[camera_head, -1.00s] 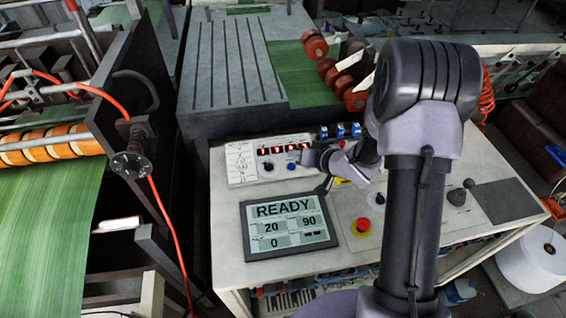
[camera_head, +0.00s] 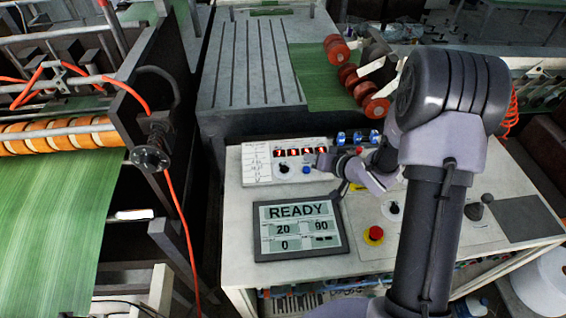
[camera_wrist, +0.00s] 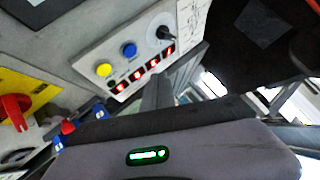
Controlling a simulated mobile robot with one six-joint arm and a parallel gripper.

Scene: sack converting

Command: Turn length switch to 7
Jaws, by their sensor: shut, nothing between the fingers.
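In the head view a white control box (camera_head: 258,163) stands at the back of the console, with a row of red lit digits. Below the digits are a black rotary knob (camera_head: 284,169) and a blue button (camera_head: 306,170). The knob also shows in the wrist view (camera_wrist: 164,34), beside the blue button (camera_wrist: 129,49) and a yellow button (camera_wrist: 104,69). No label naming the length switch is readable, and the knob's setting is too small to read. My gripper (camera_head: 322,161) is shut and empty at the box's right end, right of the knob and apart from it.
A screen (camera_head: 297,228) reading READY, 20, 90 and 0 lies in front. A red emergency button (camera_head: 374,235), another black knob (camera_head: 394,208) and a joystick (camera_head: 478,208) are on the console. A red switch (camera_wrist: 14,108) on a yellow plate is left in the wrist view.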

